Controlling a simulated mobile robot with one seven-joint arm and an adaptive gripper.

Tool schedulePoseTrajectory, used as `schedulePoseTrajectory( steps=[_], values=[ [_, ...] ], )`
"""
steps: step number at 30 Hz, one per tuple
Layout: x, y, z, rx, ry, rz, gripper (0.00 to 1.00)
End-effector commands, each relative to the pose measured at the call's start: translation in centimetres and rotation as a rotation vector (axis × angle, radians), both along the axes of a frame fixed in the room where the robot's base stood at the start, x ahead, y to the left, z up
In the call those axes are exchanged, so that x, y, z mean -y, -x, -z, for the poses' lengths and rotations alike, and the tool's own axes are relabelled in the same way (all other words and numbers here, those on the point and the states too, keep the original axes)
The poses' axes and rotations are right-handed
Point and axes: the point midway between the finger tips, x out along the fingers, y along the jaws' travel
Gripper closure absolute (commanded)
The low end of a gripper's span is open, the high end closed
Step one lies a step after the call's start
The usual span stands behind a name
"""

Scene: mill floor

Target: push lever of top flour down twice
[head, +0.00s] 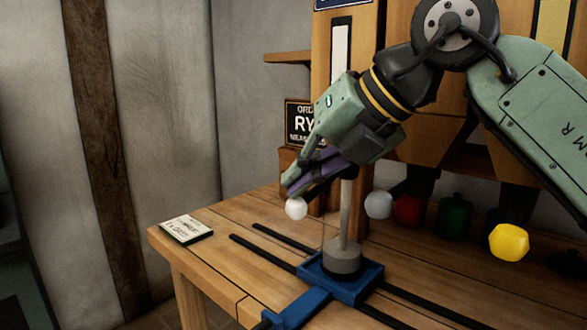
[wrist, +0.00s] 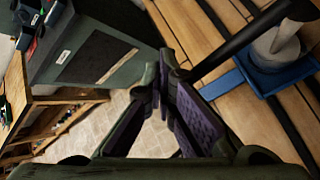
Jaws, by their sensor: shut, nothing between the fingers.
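My gripper (head: 292,184) is shut and empty, tilted down to the left over the bench in the head view. Its fingertips are just above a white ball knob (head: 296,208); I cannot tell whether they touch it. In the wrist view the closed fingers (wrist: 167,65) have purple pads, and a dark rod (wrist: 235,45) runs up to the right from near their tips. More knobs stand to the right: a second white one (head: 378,204), a red one (head: 407,210), a green one (head: 454,215) and a yellow one (head: 508,242). No flour label is readable.
A grey container with an upright post (head: 342,258) stands on a blue carriage (head: 368,281) over dark rails on the wooden bench (head: 215,262). A small card (head: 186,229) lies at the bench's left. A black order sign (head: 299,122) reading RY, partly hidden, is behind my gripper.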

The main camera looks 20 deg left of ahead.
Motion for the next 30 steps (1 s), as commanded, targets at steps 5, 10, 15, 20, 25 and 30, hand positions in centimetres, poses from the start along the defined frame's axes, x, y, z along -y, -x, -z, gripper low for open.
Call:
schedulePoseTrajectory(
  steps=[5, 10, 15, 20, 25, 30],
  values=[
    [0.01, 0.0, 0.33, 0.0, 0.001, 0.0, 1.0],
    [0.01, 0.0, 0.41, 0.0, 0.001, 0.0, 1.0],
    [0.01, 0.0, 0.4, 0.0, 0.001, 0.0, 1.0],
    [0.01, -0.01, 0.38, 0.0, 0.001, 0.0, 1.0],
    [0.01, 0.0, 0.3, 0.0, 0.001, 0.0, 1.0],
    [0.01, -0.01, -0.48, 0.0, 0.001, 0.001, 1.0]
  ],
)
